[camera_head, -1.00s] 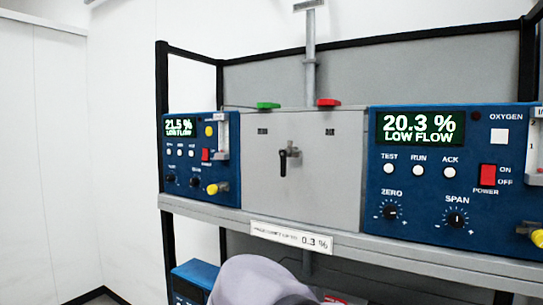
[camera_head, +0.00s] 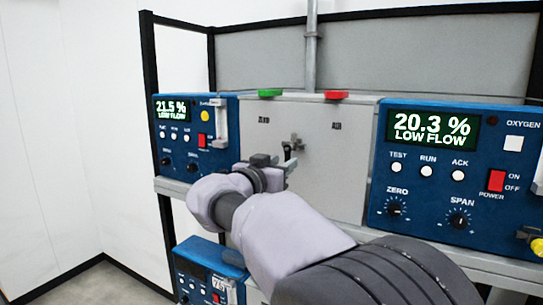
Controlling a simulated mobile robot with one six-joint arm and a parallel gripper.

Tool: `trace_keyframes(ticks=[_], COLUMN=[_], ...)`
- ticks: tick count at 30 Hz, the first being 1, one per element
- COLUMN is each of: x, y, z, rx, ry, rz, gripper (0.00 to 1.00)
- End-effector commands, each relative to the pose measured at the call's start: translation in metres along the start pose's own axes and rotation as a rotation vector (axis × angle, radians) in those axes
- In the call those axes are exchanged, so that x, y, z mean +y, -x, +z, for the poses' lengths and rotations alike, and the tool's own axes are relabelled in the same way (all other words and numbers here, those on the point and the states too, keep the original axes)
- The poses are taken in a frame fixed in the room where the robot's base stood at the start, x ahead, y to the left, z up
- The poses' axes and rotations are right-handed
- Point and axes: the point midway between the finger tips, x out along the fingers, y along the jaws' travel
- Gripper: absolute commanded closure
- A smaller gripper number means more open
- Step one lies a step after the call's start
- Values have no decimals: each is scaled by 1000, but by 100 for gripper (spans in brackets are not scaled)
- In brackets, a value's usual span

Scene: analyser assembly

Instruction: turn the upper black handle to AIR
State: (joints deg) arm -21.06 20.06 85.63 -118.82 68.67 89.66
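The upper black handle (camera_head: 287,149) is on the front of the grey panel (camera_head: 330,165), between the labels ZERO (camera_head: 264,121) on the left and AIR (camera_head: 337,126) on the right. Only its top and pivot show; its lower part is hidden behind my gripper. My gripper (camera_head: 283,168) is in front of the panel, just below and left of the pivot, seen from behind. Whether its fingers are open or shut, or touch the handle, I cannot tell.
A green lever (camera_head: 270,93) and a red lever (camera_head: 336,95) sit on the panel's top edge. Blue analysers flank the panel, one at left (camera_head: 183,152) and one at right (camera_head: 430,180). Another blue unit (camera_head: 205,262) is below. A vertical grey pipe (camera_head: 312,45) rises behind.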

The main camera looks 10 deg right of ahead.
Motion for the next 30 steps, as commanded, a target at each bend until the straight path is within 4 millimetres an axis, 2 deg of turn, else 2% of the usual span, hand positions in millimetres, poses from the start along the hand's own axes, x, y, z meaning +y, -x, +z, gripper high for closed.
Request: trace_keyframes(ticks=[5,13,14,19,30], x=[0,0,0,0,1], y=[-18,-20,-20,-19,-19], z=[0,0,0,0,2], rx=[-1,0,0,0,0], ry=[0,0,0,0,24], rz=[0,-1,-1,-1,-1], gripper=[64,64,68,100,100])
